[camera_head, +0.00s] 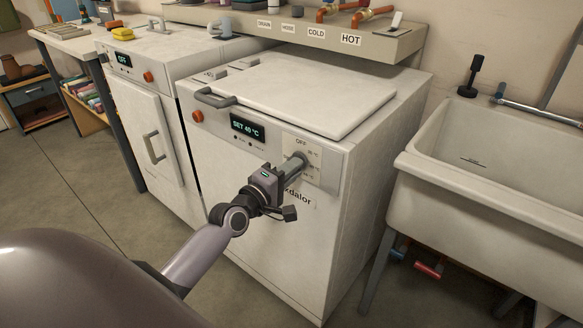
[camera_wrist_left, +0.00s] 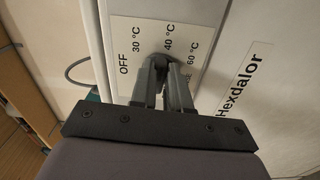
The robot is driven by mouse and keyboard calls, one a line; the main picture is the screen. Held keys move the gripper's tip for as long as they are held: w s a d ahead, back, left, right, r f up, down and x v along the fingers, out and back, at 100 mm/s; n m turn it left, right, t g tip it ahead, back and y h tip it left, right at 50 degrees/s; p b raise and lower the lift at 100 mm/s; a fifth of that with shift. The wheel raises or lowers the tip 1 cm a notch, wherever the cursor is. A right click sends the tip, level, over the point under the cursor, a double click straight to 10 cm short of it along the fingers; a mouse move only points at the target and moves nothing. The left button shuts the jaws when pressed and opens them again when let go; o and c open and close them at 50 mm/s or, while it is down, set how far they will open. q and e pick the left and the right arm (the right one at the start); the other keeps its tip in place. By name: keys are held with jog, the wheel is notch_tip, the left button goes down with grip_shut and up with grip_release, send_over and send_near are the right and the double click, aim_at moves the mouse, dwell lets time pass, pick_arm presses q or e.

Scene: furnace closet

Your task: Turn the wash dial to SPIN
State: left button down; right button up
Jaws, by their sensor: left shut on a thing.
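The wash dial (camera_head: 301,156) is on a pale label plate at the upper right of the washer's front. My left gripper (camera_head: 294,164) is shut on it, with its arm reaching in from below left. In the left wrist view, the fingers (camera_wrist_left: 165,84) close around the dark dial (camera_wrist_left: 163,59). The label plate (camera_wrist_left: 125,33) shows OFF, 30 °C, 40 °C, 60 °C and a partly covered word ending in SE. No SPIN label shows. The washer's display (camera_head: 247,127) reads SET 40 °C. The dial's pointer is hidden. My right gripper is out of view.
The washer (camera_head: 255,190) has a closed lid (camera_head: 310,90) and a dark handle (camera_head: 214,98). A second white machine (camera_head: 160,125) stands to its left, its display reading OFF. A sink (camera_head: 490,165) stands to the right. A labelled shelf (camera_head: 300,32) runs behind.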

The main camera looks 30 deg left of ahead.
pick_arm(q)
jog(key=shift+w+a+f+m+p, duration=0.1)
jog(key=shift+a+m+p, duration=0.6)
jog(key=shift+m, duration=4.45)
jog(key=shift+s+d+f+m+p, duration=0.1)
jog(key=shift+m+p, duration=1.25)
jog(key=shift+m, duration=3.85)
jog(key=shift+w+a+m+p, duration=0.1)
jog(key=shift+a+m+p, duration=0.65)
jog(key=shift+m, duration=4.4)
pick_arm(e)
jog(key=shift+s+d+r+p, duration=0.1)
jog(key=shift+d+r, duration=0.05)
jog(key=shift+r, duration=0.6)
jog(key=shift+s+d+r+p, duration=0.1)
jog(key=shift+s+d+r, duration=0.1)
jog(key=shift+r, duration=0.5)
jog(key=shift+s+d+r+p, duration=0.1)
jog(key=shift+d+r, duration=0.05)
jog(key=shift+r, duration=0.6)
pick_arm(q)
jog(key=shift+d, duration=0.35)
